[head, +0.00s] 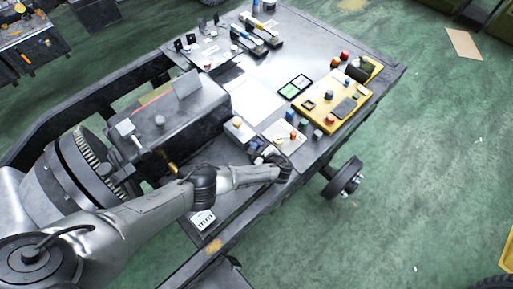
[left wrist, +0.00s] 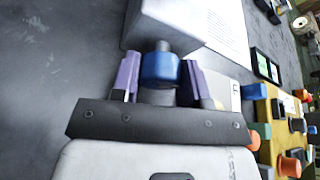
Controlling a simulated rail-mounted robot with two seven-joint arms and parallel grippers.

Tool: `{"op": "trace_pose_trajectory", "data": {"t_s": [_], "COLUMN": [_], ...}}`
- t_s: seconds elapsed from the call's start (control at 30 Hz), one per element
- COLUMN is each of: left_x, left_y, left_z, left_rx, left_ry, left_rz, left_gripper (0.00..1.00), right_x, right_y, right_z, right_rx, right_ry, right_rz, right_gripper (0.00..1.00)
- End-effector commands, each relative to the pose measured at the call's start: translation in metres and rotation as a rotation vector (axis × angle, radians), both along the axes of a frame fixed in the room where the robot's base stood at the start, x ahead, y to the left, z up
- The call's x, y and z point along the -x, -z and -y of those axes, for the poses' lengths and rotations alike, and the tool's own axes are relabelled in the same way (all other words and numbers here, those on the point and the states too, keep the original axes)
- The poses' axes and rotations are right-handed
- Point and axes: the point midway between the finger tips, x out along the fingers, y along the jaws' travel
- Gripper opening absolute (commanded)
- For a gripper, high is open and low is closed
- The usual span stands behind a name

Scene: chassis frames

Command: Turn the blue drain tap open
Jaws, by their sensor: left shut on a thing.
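The blue drain tap (left wrist: 160,70) is a short round blue knob on a grey stem. In the left wrist view it sticks out of a pale grey box (left wrist: 165,24). The two purple fingers of my left gripper (left wrist: 159,66) stand on either side of the knob and are shut on it. In the head view my left gripper (head: 262,156) is small beside the pale box (head: 239,129), and the tap is mostly hidden there. My right gripper is in neither view.
A yellow panel (head: 318,118) with several coloured knobs lies to the right on the chassis frame. A dark framed tablet (head: 295,86) and a white sheet (head: 256,97) lie behind the box. A large grey housing (head: 186,118) stands to the left.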

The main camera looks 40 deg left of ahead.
Motion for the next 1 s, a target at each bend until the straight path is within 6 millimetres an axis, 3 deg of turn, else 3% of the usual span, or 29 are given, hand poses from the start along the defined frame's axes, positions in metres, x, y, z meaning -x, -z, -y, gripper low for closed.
{"op": "trace_pose_trajectory", "data": {"t_s": [0.07,0.1,0.33,0.67,1.0], "left_x": [0.000,0.000,0.000,0.001,0.019], "left_y": [-0.001,-0.001,0.000,-0.002,-0.024], "left_z": [0.000,0.000,0.000,0.003,0.053], "left_rx": [-0.001,-0.001,-0.001,-0.001,0.003], "left_ry": [0.000,0.000,0.000,0.001,0.002], "left_rz": [-0.001,-0.001,-0.001,-0.002,-0.002], "left_gripper": [0.17,0.43,0.65,0.67,0.67], "right_x": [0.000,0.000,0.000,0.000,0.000], "right_y": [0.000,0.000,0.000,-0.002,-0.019], "right_z": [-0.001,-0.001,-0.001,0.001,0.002], "right_rx": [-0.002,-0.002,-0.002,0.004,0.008], "right_ry": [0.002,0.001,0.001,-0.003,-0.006], "right_rz": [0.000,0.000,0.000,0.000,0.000], "right_gripper": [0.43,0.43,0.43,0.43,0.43]}}
